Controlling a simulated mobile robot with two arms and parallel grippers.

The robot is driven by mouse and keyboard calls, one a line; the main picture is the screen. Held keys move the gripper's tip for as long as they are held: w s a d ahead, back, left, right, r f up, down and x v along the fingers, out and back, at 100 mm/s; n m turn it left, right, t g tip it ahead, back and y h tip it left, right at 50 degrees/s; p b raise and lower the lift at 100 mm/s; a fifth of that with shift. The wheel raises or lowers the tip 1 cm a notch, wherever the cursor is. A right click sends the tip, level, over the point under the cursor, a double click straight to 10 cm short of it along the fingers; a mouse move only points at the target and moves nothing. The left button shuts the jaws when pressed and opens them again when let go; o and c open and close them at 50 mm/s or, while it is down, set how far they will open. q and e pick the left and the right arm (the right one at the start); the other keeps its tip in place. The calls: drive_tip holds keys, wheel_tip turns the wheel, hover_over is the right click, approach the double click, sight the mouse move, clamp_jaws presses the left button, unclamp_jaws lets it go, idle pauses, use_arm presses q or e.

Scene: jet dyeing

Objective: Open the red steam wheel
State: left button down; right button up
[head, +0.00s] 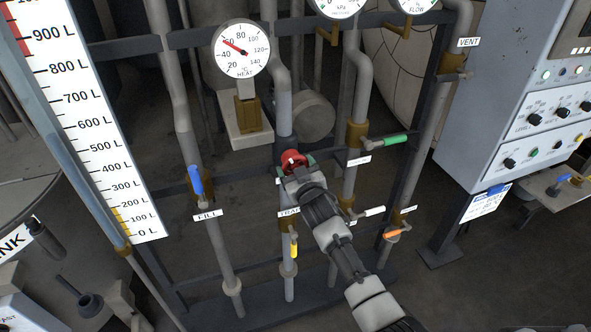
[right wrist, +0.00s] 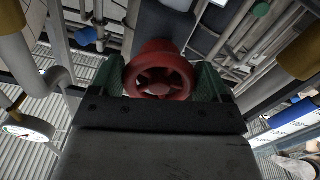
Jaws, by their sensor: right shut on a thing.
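The red steam wheel (head: 293,160) sits on a vertical grey pipe near the middle of the head view. In the right wrist view the red wheel (right wrist: 160,72) shows its rim and spokes between two green-padded fingers. My right gripper (head: 296,170) reaches up from the lower right and is shut on the wheel, one finger on each side of it. It also shows in the right wrist view (right wrist: 166,84). My left gripper is not in view.
A blue lever (head: 195,181) stands left of the wheel and a green lever (head: 395,139) right of it. Yellow (head: 294,248), white (head: 372,211) and orange (head: 393,233) levers sit lower. The HEAT gauge (head: 241,49) is above. A control panel (head: 530,95) stands at right.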

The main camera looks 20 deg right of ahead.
drive_tip(key=n, duration=0.6)
drive_tip(key=shift+d+n+b, duration=0.15)
drive_tip(key=shift+n+b, duration=0.15)
drive_tip(key=n, duration=0.6)
drive_tip(key=shift+r, duration=0.2)
drive_tip(key=n, duration=0.5)
drive_tip(key=shift+d+r+n, duration=0.1)
drive_tip(key=shift+r+n, duration=0.05)
drive_tip(key=shift+n, duration=0.25)
drive_tip(key=n+p, duration=0.1)
drive_tip(key=n, duration=0.3)
drive_tip(key=shift+r, duration=0.1)
drive_tip(key=shift+n+p, duration=0.4)
drive_tip(key=shift+n, duration=0.8)
drive_tip(key=o, duration=0.9)
drive_tip(key=shift+s, duration=0.15)
